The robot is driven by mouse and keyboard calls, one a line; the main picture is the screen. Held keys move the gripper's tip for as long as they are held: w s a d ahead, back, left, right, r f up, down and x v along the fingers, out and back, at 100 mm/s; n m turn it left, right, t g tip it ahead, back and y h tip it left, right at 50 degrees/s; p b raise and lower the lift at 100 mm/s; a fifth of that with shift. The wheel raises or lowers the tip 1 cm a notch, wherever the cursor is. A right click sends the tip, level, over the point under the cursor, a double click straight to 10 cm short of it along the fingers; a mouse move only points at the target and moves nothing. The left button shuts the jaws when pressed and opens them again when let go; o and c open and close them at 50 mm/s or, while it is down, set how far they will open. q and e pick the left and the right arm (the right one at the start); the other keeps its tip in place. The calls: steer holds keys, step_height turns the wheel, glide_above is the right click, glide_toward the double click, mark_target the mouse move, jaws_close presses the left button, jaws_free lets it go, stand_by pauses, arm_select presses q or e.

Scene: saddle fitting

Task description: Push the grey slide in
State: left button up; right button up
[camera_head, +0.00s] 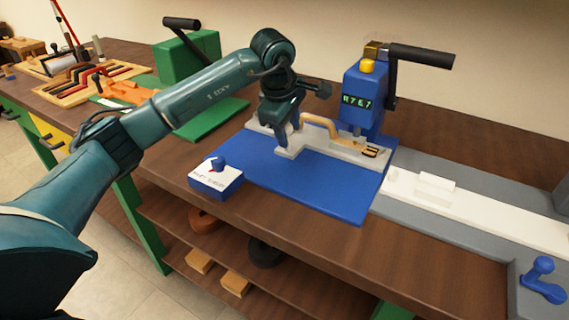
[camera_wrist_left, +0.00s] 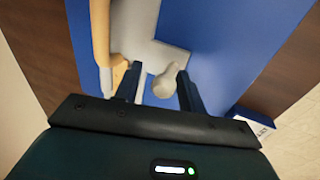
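The grey slide (camera_head: 343,153) lies on the blue base plate (camera_head: 335,192) in front of the blue press (camera_head: 366,92). A tan curved piece (camera_head: 318,121) lies on it. The slide's pale round knob (camera_wrist_left: 165,82) shows in the left wrist view. My left gripper (camera_head: 289,132) is down at the slide's left end. In the left wrist view its two fingers (camera_wrist_left: 159,76) stand apart on either side of the knob, with a gap at the left finger. Contact with the right finger is unclear. The head view hides most of the knob. My right gripper is not in view.
The press has a yellow button (camera_head: 367,66), a lit display (camera_head: 356,102) and a black lever (camera_head: 421,56). A blue-and-white box with a knob (camera_head: 215,180) stands at the front left of the plate. A green press (camera_head: 187,57) stands behind. A white rail (camera_head: 480,211) runs right.

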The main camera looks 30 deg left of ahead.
arm_select(q)
steer(key=shift+o, duration=0.6)
steer(key=shift+w+d+f, duration=0.1)
steer(key=shift+w+f, duration=0.1)
steer(key=shift+r, duration=0.15)
steer(key=shift+p+v, duration=1.95)
steer(key=shift+v, duration=1.05)
